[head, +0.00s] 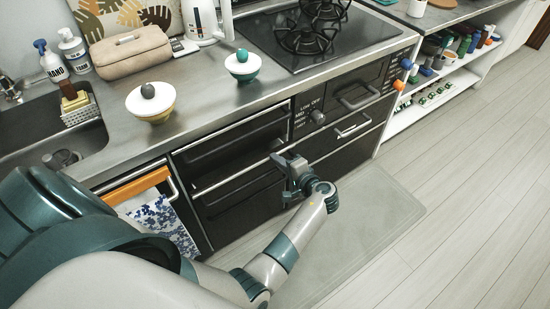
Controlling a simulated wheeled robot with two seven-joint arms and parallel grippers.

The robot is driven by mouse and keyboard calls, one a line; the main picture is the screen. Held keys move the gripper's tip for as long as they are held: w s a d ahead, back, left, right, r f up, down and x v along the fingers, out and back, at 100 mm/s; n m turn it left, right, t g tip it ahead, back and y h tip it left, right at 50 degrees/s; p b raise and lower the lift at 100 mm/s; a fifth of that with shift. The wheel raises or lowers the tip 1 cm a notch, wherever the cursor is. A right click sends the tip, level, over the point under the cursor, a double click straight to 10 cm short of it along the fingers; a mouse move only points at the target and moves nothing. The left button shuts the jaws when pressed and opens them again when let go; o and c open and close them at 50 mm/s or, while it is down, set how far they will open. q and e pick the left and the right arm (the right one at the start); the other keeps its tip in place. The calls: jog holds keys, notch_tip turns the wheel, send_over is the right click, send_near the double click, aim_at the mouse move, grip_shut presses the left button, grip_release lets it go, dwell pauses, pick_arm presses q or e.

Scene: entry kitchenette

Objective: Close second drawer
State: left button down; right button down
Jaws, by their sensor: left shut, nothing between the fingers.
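A stack of black drawers stands under the counter in the middle of the head view. The second drawer (235,190) has a light metal strip along its upper edge and seems to stand out slightly from the front above it; how far is hard to tell. My left gripper (284,163) is shut and empty at the right end of this strip, in front of the drawer fronts. Whether it touches the drawer cannot be told. The gripper and wrist cover part of the fronts. My right gripper is out of view.
The cooktop (315,38) and a control panel with a knob (318,116) lie right of the drawers. A towel (165,219) hangs at the left. Two lidded bowls stand on the counter (195,95). The floor (440,215) at right is clear.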

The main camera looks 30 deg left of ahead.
pick_arm(q)
jog(key=shift+w+a, duration=0.25)
jog(key=shift+a, duration=0.3)
jog(key=shift+w+a, duration=0.25)
jog(key=shift+a, duration=0.4)
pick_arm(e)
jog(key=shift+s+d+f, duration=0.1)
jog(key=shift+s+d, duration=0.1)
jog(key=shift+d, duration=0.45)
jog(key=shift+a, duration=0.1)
pick_arm(q)
jog(key=shift+d, duration=0.2)
